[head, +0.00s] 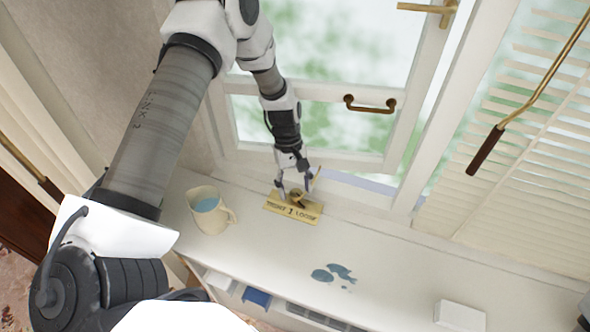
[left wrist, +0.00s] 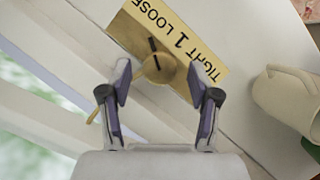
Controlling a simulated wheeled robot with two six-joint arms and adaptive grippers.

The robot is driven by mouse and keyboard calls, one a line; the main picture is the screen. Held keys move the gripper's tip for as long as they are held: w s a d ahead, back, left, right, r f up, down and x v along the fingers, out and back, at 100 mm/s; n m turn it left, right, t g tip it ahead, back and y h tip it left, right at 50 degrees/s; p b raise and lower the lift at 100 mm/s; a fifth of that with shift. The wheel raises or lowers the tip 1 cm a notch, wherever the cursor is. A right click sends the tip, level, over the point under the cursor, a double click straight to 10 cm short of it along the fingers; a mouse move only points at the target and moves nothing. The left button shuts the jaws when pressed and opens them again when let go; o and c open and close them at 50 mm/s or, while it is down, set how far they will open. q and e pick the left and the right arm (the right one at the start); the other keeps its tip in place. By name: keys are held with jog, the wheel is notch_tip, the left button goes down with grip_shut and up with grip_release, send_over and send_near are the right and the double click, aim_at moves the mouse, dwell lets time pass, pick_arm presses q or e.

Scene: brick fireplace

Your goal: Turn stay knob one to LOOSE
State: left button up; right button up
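A brass label plate (head: 310,214) reading TIGHT 1 LOOSE lies on the white sill below the window; it also shows in the left wrist view (left wrist: 125,30). A round brass knob (left wrist: 160,70) with a dark line on it sits on the plate beside the lettering. In the left wrist view the dark line points up, roughly toward the word LOOSE. My left gripper (head: 293,192) is over the knob, its two fingers apart on either side of it. In the left wrist view (left wrist: 158,84) there are gaps between fingertips and knob.
A cream mug (head: 208,212) with blue liquid stands left of the plate. A blue patch (head: 335,273) and a white block (head: 459,315) lie on the sill to the right. The window (head: 370,135) has a brass handle (head: 370,104); blinds (head: 510,140) hang at right.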

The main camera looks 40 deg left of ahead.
aim_at(295, 190)
pick_arm(q)
notch_tip(295, 190, up, 10)
dwell(0.5)
dwell(0.4)
